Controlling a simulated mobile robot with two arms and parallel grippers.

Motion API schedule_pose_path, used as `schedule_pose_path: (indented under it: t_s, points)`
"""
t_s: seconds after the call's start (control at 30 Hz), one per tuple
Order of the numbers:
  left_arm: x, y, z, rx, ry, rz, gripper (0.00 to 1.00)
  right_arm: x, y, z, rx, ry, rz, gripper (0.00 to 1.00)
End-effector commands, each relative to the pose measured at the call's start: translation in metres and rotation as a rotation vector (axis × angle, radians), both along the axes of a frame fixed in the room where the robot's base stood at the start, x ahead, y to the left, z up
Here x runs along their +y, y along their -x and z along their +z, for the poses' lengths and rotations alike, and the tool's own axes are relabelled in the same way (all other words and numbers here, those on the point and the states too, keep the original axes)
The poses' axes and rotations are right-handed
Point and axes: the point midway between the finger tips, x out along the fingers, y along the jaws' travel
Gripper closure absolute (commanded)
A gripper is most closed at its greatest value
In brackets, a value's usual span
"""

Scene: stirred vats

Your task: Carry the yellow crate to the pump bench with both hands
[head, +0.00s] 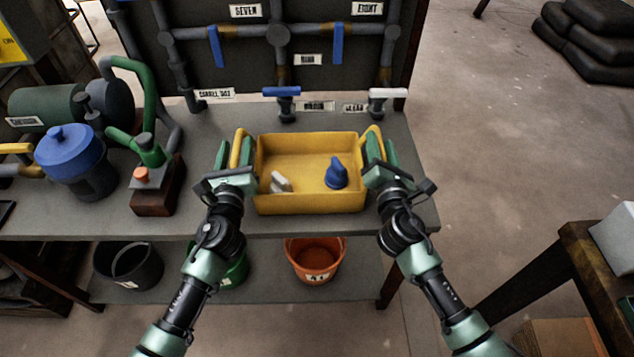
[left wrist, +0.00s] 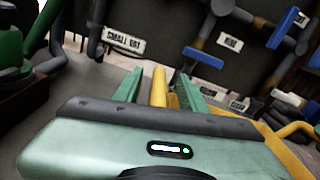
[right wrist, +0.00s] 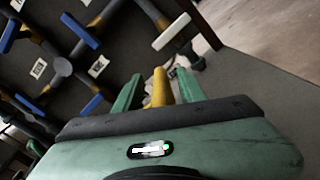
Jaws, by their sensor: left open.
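The yellow crate (head: 310,203) sits level on the grey bench near its front edge, under the pipe panel. A blue piece (head: 336,174) and a small white piece (head: 279,183) lie inside it. My left gripper (head: 234,153) is open, with its fingers on either side of the crate's left handle (left wrist: 158,88). My right gripper (head: 380,151) is also open around the right handle (right wrist: 159,88); gaps show between its fingers and the handle. Whether the crate's underside touches the bench is hidden.
A blue-lidded pot (head: 70,160) and a green pump on a brown block (head: 153,198) stand left on the bench (head: 190,222). Blue and white valves rise behind the crate. Buckets, including an orange one (head: 315,258), sit on the lower shelf. Open floor (head: 500,130) lies right.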

Motion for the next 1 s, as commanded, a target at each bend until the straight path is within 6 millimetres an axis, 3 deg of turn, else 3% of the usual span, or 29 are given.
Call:
schedule_pose_path:
  t_s: [0.17, 0.6, 0.83, 1.0]
  points:
    - [-0.001, 0.019, -0.001, 0.002, -0.001, -0.001, 0.59, 0.001, 0.000, 0.000, 0.000, 0.000, 0.001, 0.60]
    - [-0.001, 0.105, -0.002, 0.003, -0.002, -0.001, 0.59, 0.001, 0.000, -0.001, 0.001, 0.000, 0.002, 0.60]
    - [-0.001, 0.120, -0.001, 0.001, -0.001, 0.001, 0.59, 0.001, 0.005, -0.001, 0.001, 0.000, 0.002, 0.60]
    - [-0.001, 0.120, 0.000, 0.001, -0.001, 0.001, 0.59, 0.001, 0.030, -0.002, 0.003, 0.001, 0.003, 0.60]
